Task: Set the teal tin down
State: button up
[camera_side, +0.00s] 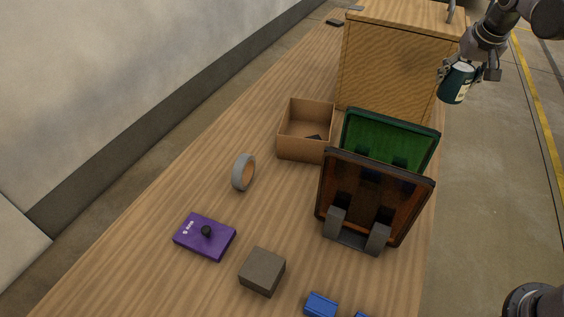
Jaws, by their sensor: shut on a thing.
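The teal tin (457,84) is a dark teal can with a pale label, at the upper right of the side view. My gripper (468,74) is shut on it, with a finger on each side. The tin is tilted slightly and held in the air. In the picture it appears beside the right edge of the wooden cabinet, over the floor side of the table. Its height above the table is hard to judge.
On the wooden table (150,230) stand a wooden cabinet (395,65), an open cardboard box (303,150), a green panel (385,135) and brown panel (370,190) upright in a stand, a grey tape roll (237,172), a purple box (195,240), a dark block (262,270) and blue pieces (321,305).

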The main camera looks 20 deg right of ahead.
notch_tip(320, 180, up, 9)
jog(key=shift+r, duration=0.1)
jog(key=a+n+y, duration=0.3)
jog(key=a+n, duration=0.5)
jog(key=a, duration=2.6)
jog(key=s+a+n+y, duration=0.1)
jog(key=s+a+n, duration=0.35)
jog(key=a, duration=0.85)
jog(key=shift+m, duration=0.65)
jog(key=f, duration=0.9)
jog(key=s+f, duration=0.1)
jog(key=f, duration=1.9)
jog(key=shift+s+a, duration=0.3)
jog(key=shift+a, duration=0.05)
jog(key=shift+f, duration=0.15)
jog(key=o, duration=1.3)
jog(key=shift+o, duration=0.2)
